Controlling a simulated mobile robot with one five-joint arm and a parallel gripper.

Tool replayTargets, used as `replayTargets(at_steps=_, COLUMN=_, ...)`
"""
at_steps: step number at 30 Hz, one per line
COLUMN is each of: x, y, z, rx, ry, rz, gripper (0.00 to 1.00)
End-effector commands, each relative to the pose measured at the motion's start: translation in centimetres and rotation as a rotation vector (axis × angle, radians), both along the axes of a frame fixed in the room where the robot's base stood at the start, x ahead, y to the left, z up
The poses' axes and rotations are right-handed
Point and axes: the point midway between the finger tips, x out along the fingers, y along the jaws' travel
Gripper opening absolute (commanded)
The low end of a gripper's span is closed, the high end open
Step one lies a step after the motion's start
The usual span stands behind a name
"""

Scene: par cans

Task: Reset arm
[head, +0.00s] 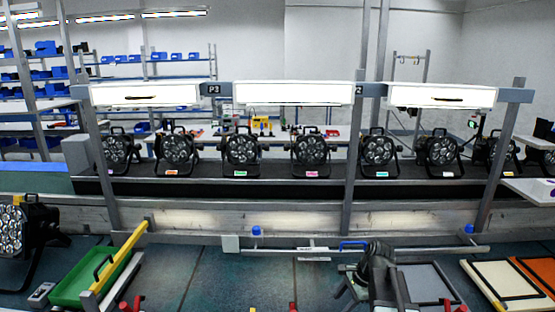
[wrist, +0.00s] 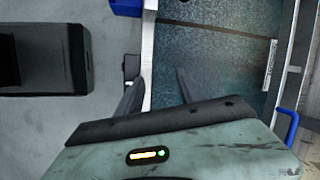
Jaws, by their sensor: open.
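My gripper (wrist: 157,90) shows in the wrist view, with its two dark fingers apart and nothing between them. Behind the fingers, in the picture, are a pale metal edge (wrist: 148,60) and a dark, scuffed bench surface (wrist: 215,65). The fingers do not visibly hold anything. In the head view a dark grey jointed shape stands over the front bench, right of centre; I cannot make out gripper fingers there.
Several black par cans (head: 241,149) stand in a row on the dark conveyor (head: 270,182). Another par can (head: 22,232) stands at the left. A green tray (head: 85,280), grey panel (head: 428,284), white panel (head: 505,280) and orange panel (head: 537,272) lie in front. The bench's left-middle is clear.

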Motion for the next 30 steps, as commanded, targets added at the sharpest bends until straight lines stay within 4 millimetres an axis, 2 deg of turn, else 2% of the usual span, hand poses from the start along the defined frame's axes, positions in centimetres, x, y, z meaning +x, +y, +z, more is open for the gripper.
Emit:
replayTargets(at_steps=1, x=-1.6, y=3.1, z=-0.3, rx=-0.04, ry=-0.007, rz=0.118, gripper=0.44)
replayTargets(at_steps=3, x=-3.5, y=6.3, z=-0.6, rx=-0.103, ry=-0.02, rz=0.301, gripper=0.44)
replayTargets(at_steps=5, x=-5.5, y=8.4, z=-0.9, rx=-0.166, ry=-0.03, rz=0.481, gripper=0.44)
replayTargets(at_steps=7, x=-7.5, y=9.4, z=-1.2, rx=-0.233, ry=-0.042, rz=0.674, gripper=0.44)
replayTargets(at_steps=12, x=-10.3, y=7.2, z=-1.4, rx=-0.342, ry=-0.045, rz=1.017, gripper=0.44)
replayTargets(at_steps=18, x=-10.7, y=6.3, z=-1.4, rx=-0.371, ry=-0.057, rz=1.261, gripper=0.44)
replayTargets(at_steps=30, x=-10.7, y=6.2, z=-1.4, rx=-0.37, ry=-0.063, rz=1.289, gripper=0.44)
